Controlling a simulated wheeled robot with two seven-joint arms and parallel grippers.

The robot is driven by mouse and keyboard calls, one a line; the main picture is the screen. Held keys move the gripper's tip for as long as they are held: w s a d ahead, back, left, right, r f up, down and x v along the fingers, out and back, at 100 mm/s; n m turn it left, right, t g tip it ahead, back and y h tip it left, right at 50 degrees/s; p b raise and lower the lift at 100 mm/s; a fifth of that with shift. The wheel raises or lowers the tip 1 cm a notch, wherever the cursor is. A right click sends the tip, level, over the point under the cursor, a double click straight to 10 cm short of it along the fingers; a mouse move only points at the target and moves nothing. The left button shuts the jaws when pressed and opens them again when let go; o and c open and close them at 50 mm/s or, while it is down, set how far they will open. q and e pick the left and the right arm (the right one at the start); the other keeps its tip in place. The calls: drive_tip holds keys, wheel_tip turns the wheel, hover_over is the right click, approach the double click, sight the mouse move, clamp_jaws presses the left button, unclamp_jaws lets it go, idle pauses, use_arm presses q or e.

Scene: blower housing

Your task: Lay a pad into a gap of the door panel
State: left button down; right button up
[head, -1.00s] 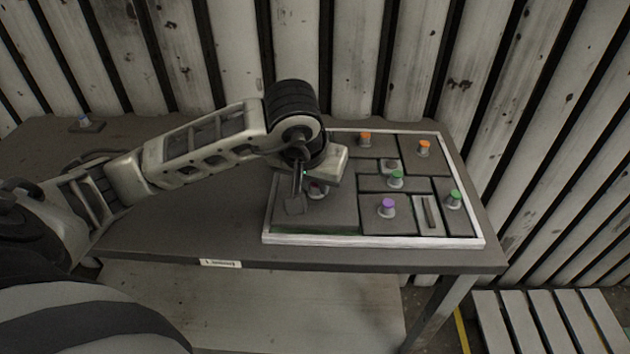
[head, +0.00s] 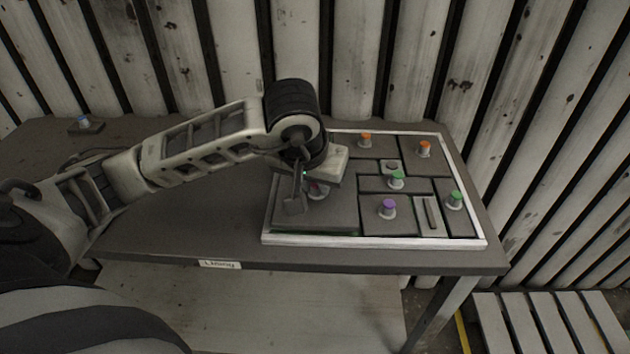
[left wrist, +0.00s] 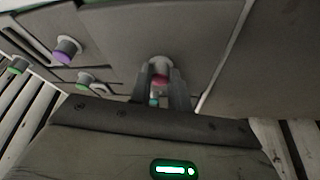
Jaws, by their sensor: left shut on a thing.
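The door panel (head: 375,242) is a tray with a white rim, lying on the table and holding grey pads with coloured knobs. My left gripper (head: 308,196) is over its front left part, shut on the red knob (left wrist: 160,72) of a large grey pad (head: 335,216). The pad (left wrist: 150,35) lies within the rim at the front left corner. A thin green strip shows along its front edge. I cannot tell whether it is fully seated. My arm hides the panel's back left part. My right gripper is not in view.
Purple (head: 388,206), green (head: 396,178) and orange (head: 424,147) knobs stand close to the right and behind. A blue-topped knob piece (head: 84,122) sits at the table's far left. The table (head: 180,215) is clear left of the panel. A corrugated wall stands behind.

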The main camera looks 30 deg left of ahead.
use_arm(q)
drive_tip(key=shift+f+b, duration=0.75)
drive_tip(key=shift+b, duration=0.35)
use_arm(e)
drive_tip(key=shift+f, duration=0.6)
use_arm(q)
drive_tip(key=c, duration=0.7)
unclamp_jaws()
drive_tip(key=shift+c, duration=0.2)
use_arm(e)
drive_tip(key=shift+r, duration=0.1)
use_arm(q)
wheel_tip(320, 180, up, 6)
drive_tip(key=p, duration=0.3)
drive_tip(key=shift+f, duration=0.15)
drive_tip(key=shift+r+p, duration=0.6)
drive_tip(key=shift+r, duration=0.15)
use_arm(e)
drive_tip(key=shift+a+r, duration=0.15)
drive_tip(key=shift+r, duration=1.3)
